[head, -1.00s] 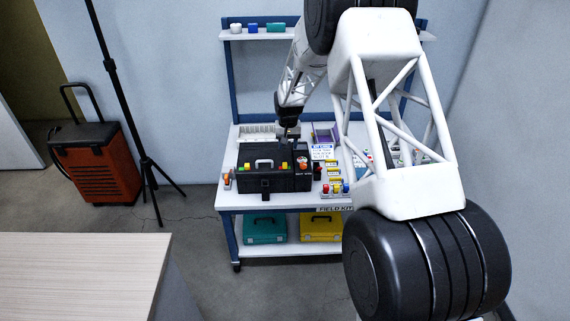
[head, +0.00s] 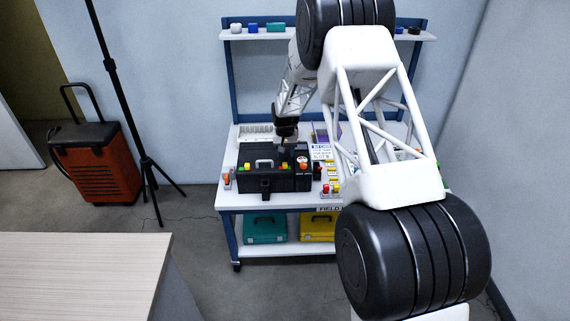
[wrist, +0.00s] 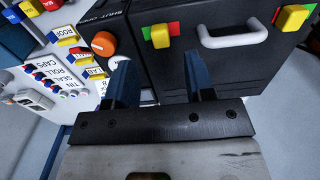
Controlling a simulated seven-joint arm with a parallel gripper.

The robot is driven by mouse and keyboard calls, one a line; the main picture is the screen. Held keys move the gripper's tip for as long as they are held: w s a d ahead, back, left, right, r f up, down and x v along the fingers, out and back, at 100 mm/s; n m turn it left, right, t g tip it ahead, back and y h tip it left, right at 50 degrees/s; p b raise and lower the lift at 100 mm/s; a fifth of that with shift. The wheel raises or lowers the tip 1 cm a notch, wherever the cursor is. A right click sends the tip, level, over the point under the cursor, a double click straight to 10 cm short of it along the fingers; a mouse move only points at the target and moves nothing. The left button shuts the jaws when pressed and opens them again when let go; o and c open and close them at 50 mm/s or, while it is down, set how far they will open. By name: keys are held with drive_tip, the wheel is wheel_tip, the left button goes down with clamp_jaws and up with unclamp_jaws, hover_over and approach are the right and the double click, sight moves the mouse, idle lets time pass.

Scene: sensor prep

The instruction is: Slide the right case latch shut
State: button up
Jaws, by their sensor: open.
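The black case (head: 290,182) stands on the workbench with its carry handle (head: 264,162) on the side facing the head camera. The right latch is a yellow slider (wrist: 160,37) between a green and a red mark, near the orange knob (wrist: 103,44). The left latch (wrist: 292,18) is another yellow slider beyond the handle. My gripper (wrist: 158,82) is open and empty, its two dark fingers pointing at the case just short of the right latch, with no visible contact. In the head view my gripper (head: 287,141) is small and dark above the case.
Labelled parts and small coloured pieces (wrist: 62,75) crowd the bench beside the case's knob end. A teal case (head: 265,229) and a yellow case (head: 318,227) sit on the lower shelf. My own arm hides the bench's right part.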

sight(285, 164)
drive_tip(key=shift+f, duration=3.1)
clamp_jaws()
